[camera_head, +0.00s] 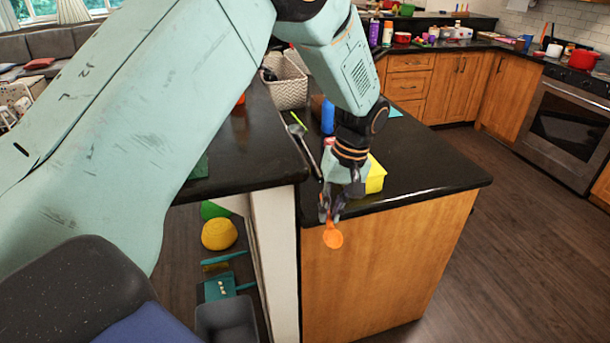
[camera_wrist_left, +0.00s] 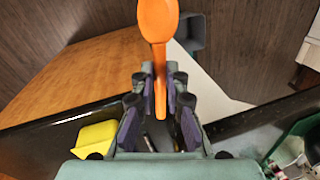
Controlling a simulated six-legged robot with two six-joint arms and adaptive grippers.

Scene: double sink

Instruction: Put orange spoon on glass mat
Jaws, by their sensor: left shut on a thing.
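My left gripper (camera_head: 337,205) is shut on the orange spoon (camera_head: 333,237). The spoon hangs bowl-down just in front of the dark counter's front edge. In the left wrist view the orange spoon (camera_wrist_left: 158,22) stands between the fingers of my left gripper (camera_wrist_left: 159,95), with its bowl pointing away from the palm. I cannot make out a glass mat for certain; a light blue flat patch (camera_head: 394,111) lies on the counter behind my arm, partly hidden. My right gripper does not show.
A yellow block-like thing (camera_head: 375,177) stands on the dark counter (camera_head: 440,172) beside the gripper. A blue bottle-like thing (camera_head: 328,117) and a white basket (camera_head: 287,88) are behind. A gap beside the wooden cabinet (camera_head: 385,265) holds a yellow bowl-like thing (camera_head: 219,234). The counter's right part is clear.

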